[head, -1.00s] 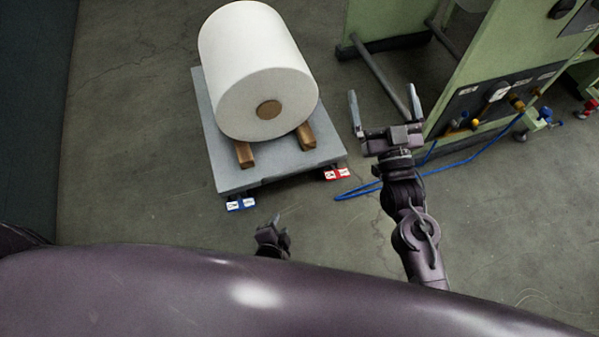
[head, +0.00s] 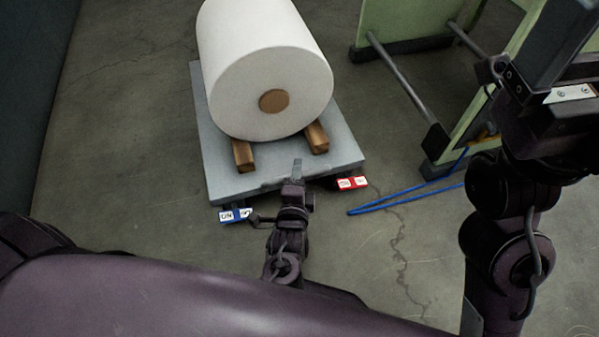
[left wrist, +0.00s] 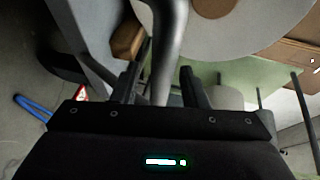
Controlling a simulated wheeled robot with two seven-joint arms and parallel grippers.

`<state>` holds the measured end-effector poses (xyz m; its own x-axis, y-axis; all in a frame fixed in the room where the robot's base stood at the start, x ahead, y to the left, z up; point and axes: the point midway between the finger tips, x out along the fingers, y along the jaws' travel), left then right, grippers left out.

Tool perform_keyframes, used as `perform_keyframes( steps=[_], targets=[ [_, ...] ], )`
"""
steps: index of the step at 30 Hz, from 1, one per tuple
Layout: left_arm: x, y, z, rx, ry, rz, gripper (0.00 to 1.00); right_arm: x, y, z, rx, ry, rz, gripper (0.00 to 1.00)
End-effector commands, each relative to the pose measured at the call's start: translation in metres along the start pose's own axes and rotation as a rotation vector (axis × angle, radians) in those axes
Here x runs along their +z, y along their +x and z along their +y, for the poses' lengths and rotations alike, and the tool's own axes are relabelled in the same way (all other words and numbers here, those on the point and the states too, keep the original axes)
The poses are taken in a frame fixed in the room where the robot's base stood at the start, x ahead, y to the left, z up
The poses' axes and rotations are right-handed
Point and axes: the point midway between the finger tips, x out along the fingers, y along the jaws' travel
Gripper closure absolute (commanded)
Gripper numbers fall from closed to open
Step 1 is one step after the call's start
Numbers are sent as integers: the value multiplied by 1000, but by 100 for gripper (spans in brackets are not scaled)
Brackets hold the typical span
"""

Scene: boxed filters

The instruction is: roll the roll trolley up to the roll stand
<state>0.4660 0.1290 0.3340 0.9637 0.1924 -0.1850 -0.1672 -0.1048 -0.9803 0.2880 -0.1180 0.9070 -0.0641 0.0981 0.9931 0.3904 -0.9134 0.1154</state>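The roll trolley (head: 215,140) is a flat grey platform ahead of me. It carries a large white roll (head: 235,85) with a brown core, lying between two wooden blocks (head: 243,155). A blue tag and a red tag sit at its near edge. The green roll stand (head: 400,22) is at the upper right, apart from the trolley. My left gripper (head: 294,172) is at the trolley's near edge. In the left wrist view its fingers (left wrist: 160,88) are apart, with a grey bar (left wrist: 170,40) between them. My right gripper (head: 555,60) is large at the right; its fingertips are not visible.
A blue hose (head: 410,194) lies on the floor right of the trolley, toward the stand. Grey bars (head: 398,78) of the stand extend low over the floor. A dark wall (head: 30,90) is at the left. Floor between trolley and stand is mostly clear.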

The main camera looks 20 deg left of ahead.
Motion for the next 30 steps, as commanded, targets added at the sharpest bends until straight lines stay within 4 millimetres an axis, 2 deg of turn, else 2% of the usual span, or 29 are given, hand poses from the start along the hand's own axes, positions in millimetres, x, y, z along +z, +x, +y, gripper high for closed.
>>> perform_keyframes(
  steps=[1,6,14,23,30],
  targets=[
    [0,8,3,-2,-2,0,60,-2,-1,-2,-6,-1,12,0],
    [-1,19,1,1,-2,1,60,-3,4,-4,-14,-2,24,0],
    [-1,20,0,2,-1,2,60,-3,5,-4,-16,-2,25,0],
    [0,20,0,2,-1,2,98,-3,5,-4,-16,-2,26,0],
    [0,20,1,2,-1,2,100,-3,5,-4,-16,-2,26,0]
  ],
)
